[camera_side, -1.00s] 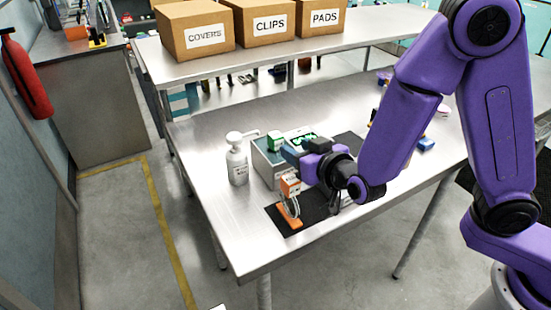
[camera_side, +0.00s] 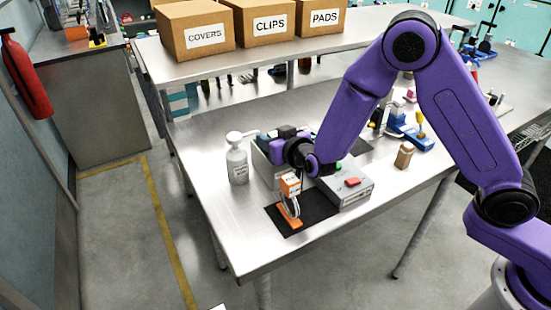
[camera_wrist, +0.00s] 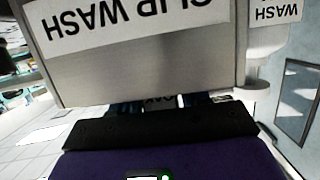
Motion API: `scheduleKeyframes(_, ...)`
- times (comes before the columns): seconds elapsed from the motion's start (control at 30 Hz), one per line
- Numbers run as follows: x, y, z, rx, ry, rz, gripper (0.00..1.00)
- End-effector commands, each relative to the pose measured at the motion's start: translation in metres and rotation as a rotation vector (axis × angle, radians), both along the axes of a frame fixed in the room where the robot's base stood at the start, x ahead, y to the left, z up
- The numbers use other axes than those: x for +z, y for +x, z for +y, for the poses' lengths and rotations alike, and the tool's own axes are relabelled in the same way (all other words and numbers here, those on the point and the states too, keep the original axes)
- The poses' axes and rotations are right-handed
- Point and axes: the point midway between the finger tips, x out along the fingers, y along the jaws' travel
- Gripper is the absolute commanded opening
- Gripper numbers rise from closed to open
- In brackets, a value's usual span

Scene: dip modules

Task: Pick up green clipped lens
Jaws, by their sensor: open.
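The green clipped lens is not clearly visible now. My gripper (camera_side: 272,142) is over the grey box (camera_side: 262,172), where a green block stood earlier, and covers that spot. In the wrist view the box's wall (camera_wrist: 150,75) fills the upper part, with "CLIP WASH" upside down. My gripper (camera_wrist: 160,102) is open, with its fingertips mostly hidden against the box. An orange clipped lens (camera_side: 291,204) stands on the black mat (camera_side: 316,205).
A white pump bottle (camera_side: 237,162) stands close left of the box. A grey device with a red top (camera_side: 348,190) sits right of the mat. The table's front left is clear.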

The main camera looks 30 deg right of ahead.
Motion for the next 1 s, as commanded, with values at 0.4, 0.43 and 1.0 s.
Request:
scheduleKeyframes(0.4, -0.001, 0.004, 0.0, 0.0, -0.001, 0.0, 0.1)
scheduleKeyframes(0.43, -0.001, 0.004, 0.0, 0.0, -0.001, 0.0, 0.0)
scheduleKeyframes(1.0, 0.015, 0.004, 0.0, -0.001, 0.002, -0.003, 0.0)
